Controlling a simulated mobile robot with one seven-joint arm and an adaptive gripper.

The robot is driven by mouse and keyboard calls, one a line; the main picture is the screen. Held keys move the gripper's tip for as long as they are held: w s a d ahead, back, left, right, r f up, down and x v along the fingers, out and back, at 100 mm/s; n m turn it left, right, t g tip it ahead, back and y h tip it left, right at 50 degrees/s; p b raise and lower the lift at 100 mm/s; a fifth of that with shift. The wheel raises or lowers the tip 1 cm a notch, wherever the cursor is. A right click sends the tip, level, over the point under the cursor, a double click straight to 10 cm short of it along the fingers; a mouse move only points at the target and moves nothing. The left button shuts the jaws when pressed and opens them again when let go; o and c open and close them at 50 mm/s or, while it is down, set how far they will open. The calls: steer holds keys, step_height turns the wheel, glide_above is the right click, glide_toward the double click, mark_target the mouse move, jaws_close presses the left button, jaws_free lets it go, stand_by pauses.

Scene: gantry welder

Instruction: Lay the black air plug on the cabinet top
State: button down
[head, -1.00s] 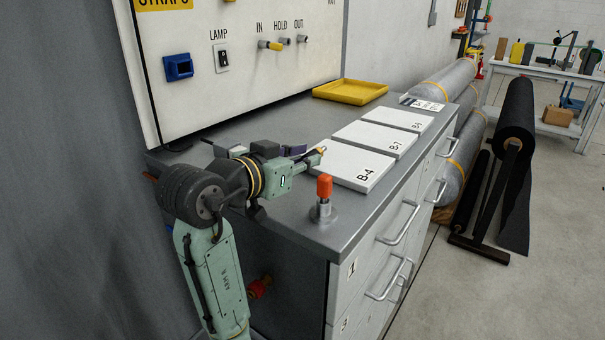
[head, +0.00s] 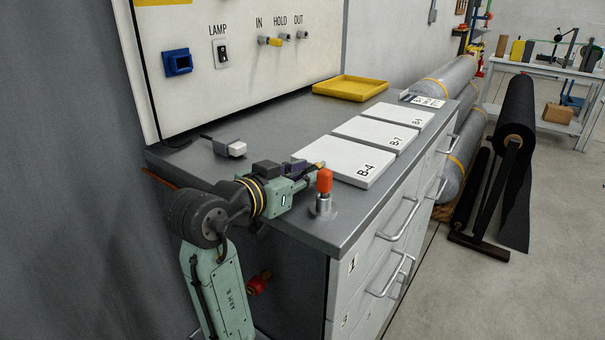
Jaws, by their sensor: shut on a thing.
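My gripper (head: 307,171) is over the front left part of the grey cabinet top (head: 268,128), close to the white board marked B-4. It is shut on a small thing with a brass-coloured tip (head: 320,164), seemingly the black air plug. The fingers hide most of it, so I cannot tell its colour or whether it touches the cabinet top or the board.
An orange-capped post (head: 324,185) stands just right of my gripper. White boards (head: 371,154) lie along the top, with a yellow tray (head: 350,89) behind. A grey-white block (head: 229,148) with a black lead lies at the left. Bare surface lies between block and tray.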

steer(key=c, duration=1.5)
jaws_free()
steer(key=shift+o, duration=0.2)
steer(key=shift+r, duration=0.2)
steer(key=r+v, duration=0.1)
steer(key=v, duration=1.1)
steer(key=shift+b, duration=0.4)
